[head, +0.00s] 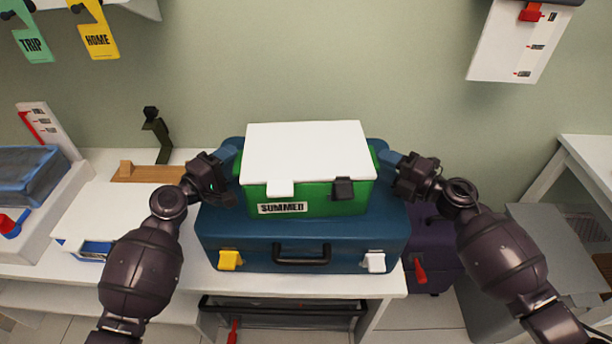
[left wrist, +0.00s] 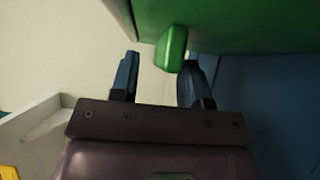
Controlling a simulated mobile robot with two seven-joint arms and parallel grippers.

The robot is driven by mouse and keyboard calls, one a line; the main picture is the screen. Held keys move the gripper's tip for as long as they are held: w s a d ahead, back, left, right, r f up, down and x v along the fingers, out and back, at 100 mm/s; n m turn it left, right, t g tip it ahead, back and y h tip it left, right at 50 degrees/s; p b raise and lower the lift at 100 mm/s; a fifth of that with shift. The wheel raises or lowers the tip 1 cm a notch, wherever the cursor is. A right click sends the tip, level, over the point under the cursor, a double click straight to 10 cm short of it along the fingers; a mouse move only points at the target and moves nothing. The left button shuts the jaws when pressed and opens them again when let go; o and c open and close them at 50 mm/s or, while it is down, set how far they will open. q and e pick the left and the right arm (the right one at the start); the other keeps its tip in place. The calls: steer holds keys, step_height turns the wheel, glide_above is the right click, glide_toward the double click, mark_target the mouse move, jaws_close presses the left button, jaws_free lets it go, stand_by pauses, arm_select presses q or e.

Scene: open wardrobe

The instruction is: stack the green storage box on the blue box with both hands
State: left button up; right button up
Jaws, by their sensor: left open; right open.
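The green storage box (head: 330,199) has a white lid (head: 308,152), a "SUMMED" label and two front latches, one white and one dark. It appears to rest upright on top of the blue box (head: 330,235), near its middle. My left gripper (head: 229,157) is open at the green box's left side. In the left wrist view, a green side handle (left wrist: 172,48) of the box (left wrist: 240,22) shows at the tips of the open fingers (left wrist: 162,78). My right gripper (head: 389,160) is open at the right side; its contact with the box is unclear.
The blue box stands on a white bench (head: 185,272). A purple case (head: 432,248) is to its right, below bench level. A dark green stand (head: 157,135) and a wooden piece (head: 148,173) are at the left. Tags (head: 99,40) hang upper left.

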arm_select(q)
steer(key=shift+w+d, duration=0.3)
steer(key=shift+w, duration=0.1)
arm_select(e)
steer(key=shift+w+a, duration=0.25)
steer(key=shift+a, duration=0.2)
arm_select(q)
steer(key=shift+c, duration=0.3)
arm_select(e)
steer(key=shift+c, duration=0.3)
arm_select(q)
jaws_close()
arm_select(e)
jaws_close()
